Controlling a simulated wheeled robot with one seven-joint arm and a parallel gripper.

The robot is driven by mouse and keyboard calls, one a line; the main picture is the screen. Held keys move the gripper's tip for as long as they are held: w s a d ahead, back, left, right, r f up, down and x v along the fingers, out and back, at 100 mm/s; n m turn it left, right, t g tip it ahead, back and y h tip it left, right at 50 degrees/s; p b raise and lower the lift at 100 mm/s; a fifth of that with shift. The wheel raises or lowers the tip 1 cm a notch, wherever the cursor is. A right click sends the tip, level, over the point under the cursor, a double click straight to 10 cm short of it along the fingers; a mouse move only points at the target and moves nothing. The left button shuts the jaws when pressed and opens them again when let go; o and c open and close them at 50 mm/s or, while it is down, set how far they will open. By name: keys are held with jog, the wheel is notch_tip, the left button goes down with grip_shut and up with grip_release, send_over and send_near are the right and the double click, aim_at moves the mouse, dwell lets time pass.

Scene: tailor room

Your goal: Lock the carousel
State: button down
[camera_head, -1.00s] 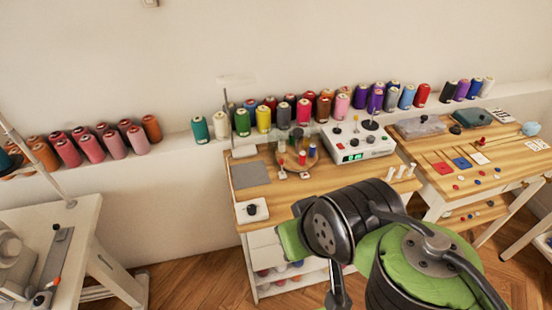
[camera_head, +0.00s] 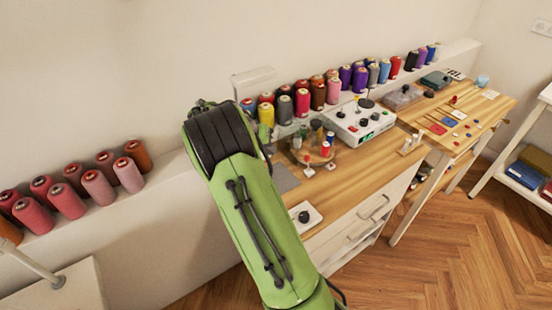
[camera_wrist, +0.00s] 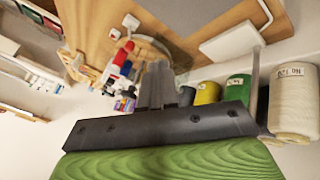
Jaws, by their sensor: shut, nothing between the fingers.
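The carousel (camera_head: 318,158) is a round wooden turntable on the wooden table, carrying small spools in red, white, blue and dark colours. In the wrist view its wooden disc (camera_wrist: 150,46) shows beyond my fingers, with red, white and blue spools beside them. My gripper (camera_wrist: 157,84) is shut and empty, above the table near the carousel; whether it touches anything I cannot tell. In the head view my green arm hides the gripper. Small white pieces with red tops (camera_head: 309,172) lie in front of the carousel. I cannot make out which part is a lock.
A white control box (camera_head: 358,122) with knobs stands right of the carousel. A white plate with a black knob (camera_head: 304,215) sits at the table's front. Large thread cones (camera_head: 302,102) line the ledge behind. A second table (camera_head: 490,105) stands to the right.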

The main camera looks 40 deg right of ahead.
jog(key=shift+s+d, duration=0.1)
jog(key=shift+d, duration=0.1)
jog(key=shift+f, duration=0.1)
jog(key=b+x, duration=0.2)
jog(key=x, duration=0.7)
jog(key=shift+f, duration=0.1)
jog(key=s+d, duration=0.2)
jog(key=d, duration=0.1)
jog(key=shift+b, duration=0.35)
jog(key=shift+s+d, duration=0.3)
jog(key=shift+w, duration=0.1)
